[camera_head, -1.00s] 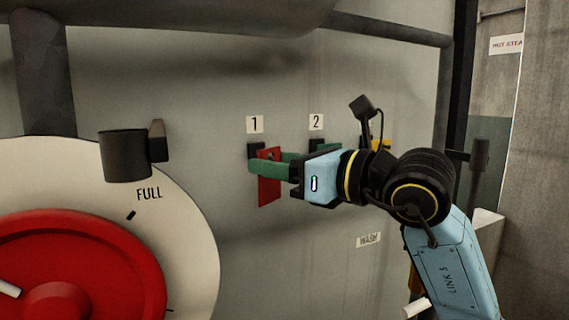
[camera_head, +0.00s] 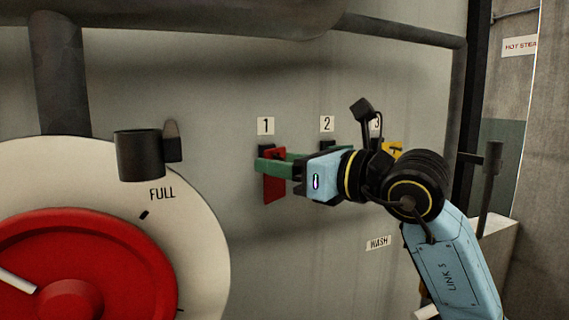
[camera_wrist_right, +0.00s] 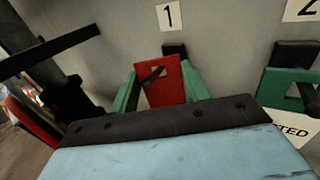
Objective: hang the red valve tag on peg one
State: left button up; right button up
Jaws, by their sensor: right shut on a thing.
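The red valve tag (camera_head: 274,189) hangs upright against the grey wall below the label 1 (camera_head: 265,126). The black mount of peg one (camera_head: 265,149) shows just above it. My right gripper (camera_head: 270,164) has its green fingers closed on either side of the tag's upper part. In the right wrist view the tag (camera_wrist_right: 168,88) sits between the green fingers, with a dark shape at its hole and the black mount (camera_wrist_right: 175,50) behind. I cannot tell whether the peg passes through the hole. My left gripper is not in view.
Peg two's mount (camera_head: 327,144) is to the right; a green piece with a hole (camera_wrist_right: 288,92) shows below it in the wrist view. A yellow tag (camera_head: 396,150) is near label 3. A red wheel (camera_head: 80,255) and black cylinder (camera_head: 139,154) are left.

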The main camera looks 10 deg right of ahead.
jog(key=o, duration=1.1)
jog(key=shift+c, duration=0.2)
jog(key=shift+s+d, duration=0.1)
